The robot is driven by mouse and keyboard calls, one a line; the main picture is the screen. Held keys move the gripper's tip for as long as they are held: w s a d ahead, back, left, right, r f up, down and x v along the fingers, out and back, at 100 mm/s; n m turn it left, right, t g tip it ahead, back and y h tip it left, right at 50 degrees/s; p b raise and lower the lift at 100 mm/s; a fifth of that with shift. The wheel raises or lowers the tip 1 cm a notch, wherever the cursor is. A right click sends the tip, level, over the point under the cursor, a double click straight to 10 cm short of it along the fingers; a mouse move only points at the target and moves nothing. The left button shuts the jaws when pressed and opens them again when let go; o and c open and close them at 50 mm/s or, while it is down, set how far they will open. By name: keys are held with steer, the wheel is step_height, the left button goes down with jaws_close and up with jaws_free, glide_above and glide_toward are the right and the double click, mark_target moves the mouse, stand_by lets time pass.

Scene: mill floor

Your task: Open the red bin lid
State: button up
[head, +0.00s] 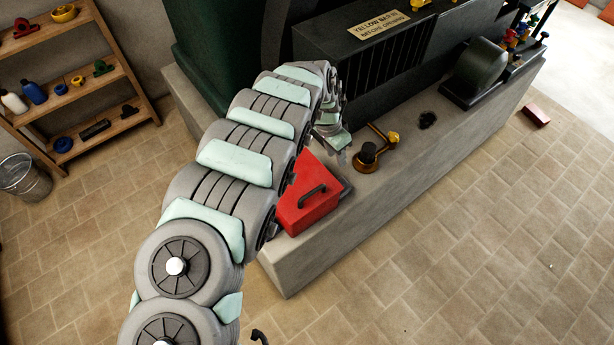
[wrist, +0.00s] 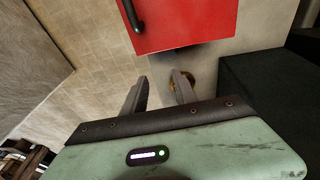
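The red bin (head: 306,212) stands on the concrete plinth in the head view, partly behind my arm. A black bar handle (head: 313,194) is on its red face, which looks shut; I cannot make out a lid seam. In the wrist view the red bin (wrist: 190,22) fills the top middle, with the handle (wrist: 133,16) at its left edge. My gripper (wrist: 161,77) is open and empty, with its two grey fingers apart, pointing toward the bin but not touching it. In the head view my gripper (head: 340,154) is just beyond the bin, its fingers hard to see.
Dark machinery (head: 365,60) with a sign rises behind. A wooden shelf (head: 90,130) and a metal bucket (head: 24,176) stand at the left.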

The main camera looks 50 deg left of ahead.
mark_target(313, 191)
steer(key=s+a+r+g+p, duration=0.1)
steer(key=s+r, duration=0.2)
steer(key=s, duration=0.2)
steer(key=s+r+g+p, duration=0.1)
steer(key=s+r, duration=0.2)
steer(key=s, duration=0.2)
steer(key=shift+h, duration=0.4)
steer(key=f, duration=0.3)
steer(key=d+f, duration=0.1)
steer(key=f, duration=0.3)
steer(key=d+f, duration=0.1)
steer(key=f, duration=0.2)
steer(key=shift+s+f+p, duration=0.2)
steer(key=shift+f+p, duration=0.2)
steer(key=shift+c, duration=0.5)
jaws_close()
